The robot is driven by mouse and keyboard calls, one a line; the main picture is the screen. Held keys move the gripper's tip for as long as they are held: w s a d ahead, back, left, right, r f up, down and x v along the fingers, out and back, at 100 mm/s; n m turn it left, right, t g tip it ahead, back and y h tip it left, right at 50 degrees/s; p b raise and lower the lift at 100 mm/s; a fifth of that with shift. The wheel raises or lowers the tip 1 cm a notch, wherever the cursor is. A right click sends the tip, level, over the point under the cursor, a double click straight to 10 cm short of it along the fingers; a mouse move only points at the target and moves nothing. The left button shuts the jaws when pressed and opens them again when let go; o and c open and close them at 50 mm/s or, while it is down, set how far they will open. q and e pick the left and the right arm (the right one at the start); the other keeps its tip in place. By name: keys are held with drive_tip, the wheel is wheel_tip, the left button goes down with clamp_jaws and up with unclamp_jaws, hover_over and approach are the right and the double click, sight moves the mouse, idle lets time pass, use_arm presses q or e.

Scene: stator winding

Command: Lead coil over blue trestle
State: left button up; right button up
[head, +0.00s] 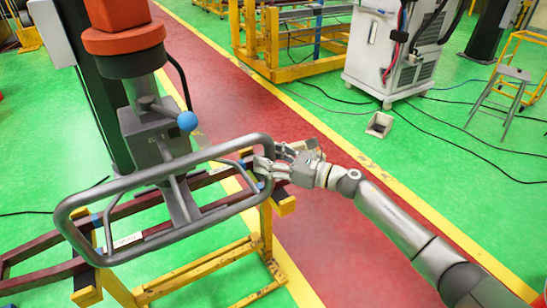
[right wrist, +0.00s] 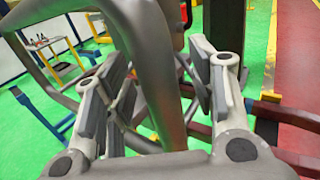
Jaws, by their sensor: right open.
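A dark red coil (head: 48,243) with long bars lies on a yellow trestle (head: 262,232). A grey tubular handle frame (head: 150,248) belongs to a hoist tool hanging above the coil. My right gripper (head: 264,170) is at the frame's right end. In the right wrist view its open fingers (right wrist: 160,62) stand on either side of a grey tube (right wrist: 158,75), not closed on it. Blue bars (right wrist: 42,122) show at the left of the right wrist view; I cannot tell whether they are the blue trestle. My left gripper is not in view.
A red and black hoist column (head: 122,40) rises above the frame. A yellow rack (head: 290,72), a white cabinet (head: 375,65) and a stool (head: 508,80) stand behind. Cables lie on the green floor. The red walkway (head: 330,235) looks clear.

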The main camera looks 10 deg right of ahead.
clamp_jaws()
idle(0.4)
idle(0.4)
idle(0.5)
